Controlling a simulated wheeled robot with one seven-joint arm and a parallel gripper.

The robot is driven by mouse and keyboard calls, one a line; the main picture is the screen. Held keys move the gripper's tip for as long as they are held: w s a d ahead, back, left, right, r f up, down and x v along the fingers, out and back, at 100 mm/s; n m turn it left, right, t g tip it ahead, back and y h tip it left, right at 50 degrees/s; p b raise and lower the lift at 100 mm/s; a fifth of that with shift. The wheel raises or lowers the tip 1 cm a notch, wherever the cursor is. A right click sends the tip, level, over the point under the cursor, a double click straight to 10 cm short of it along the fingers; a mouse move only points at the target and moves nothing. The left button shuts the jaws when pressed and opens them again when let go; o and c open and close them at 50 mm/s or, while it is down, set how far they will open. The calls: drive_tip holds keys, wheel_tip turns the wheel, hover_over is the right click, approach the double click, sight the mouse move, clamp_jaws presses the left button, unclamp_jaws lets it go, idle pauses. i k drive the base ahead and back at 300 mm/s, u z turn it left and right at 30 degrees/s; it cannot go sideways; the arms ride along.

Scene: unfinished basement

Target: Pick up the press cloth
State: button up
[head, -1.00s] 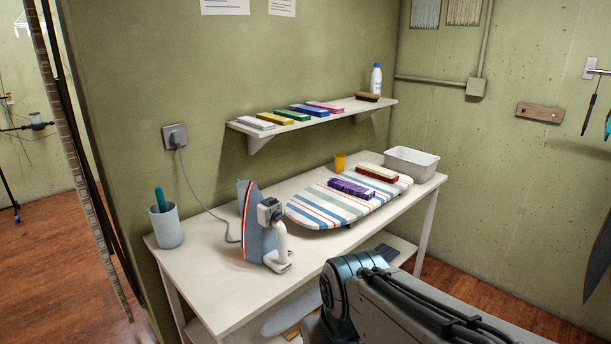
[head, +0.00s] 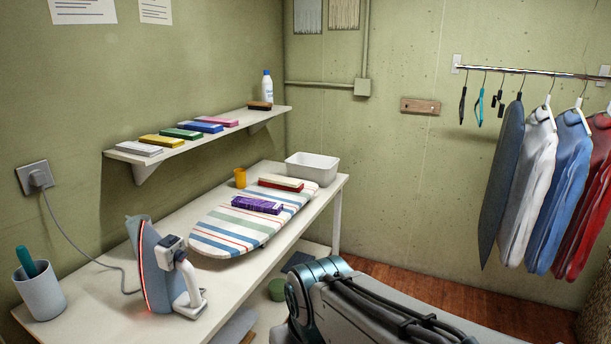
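I cannot tell for sure which thing is the press cloth. A purple patterned, flat folded-looking piece (head: 257,204) lies on the striped ironing board (head: 222,242) on the white table. A red and white block-shaped thing (head: 281,183) lies behind it, near the board's far end. Several flat coloured pieces lie in a row on the wall shelf: white (head: 139,149), yellow (head: 162,141), green (head: 183,133), blue (head: 199,127) and pink (head: 217,121). My arm shows at the bottom middle, in front of the table. My gripper is out of view.
An iron (head: 158,267) stands upright on the table (head: 95,300), its edge glowing red, its cord running to a wall socket. A cup (head: 40,290), an orange cup (head: 240,178) and a white basin (head: 312,168) stand there too. Shirts (head: 566,190) hang at right; the floor (head: 430,300) below looks clear.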

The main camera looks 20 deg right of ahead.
sight(288, 181)
drive_tip(key=z, duration=0.95)
drive_tip(key=i, duration=1.05)
drive_tip(key=z, duration=0.65)
drive_tip(key=i, duration=1.5)
drive_tip(key=u, duration=0.95)
drive_tip(key=i, duration=0.85)
drive_tip(key=u, duration=1.35)
drive_tip(key=i, duration=0.25)
drive_tip(key=u, duration=0.15)
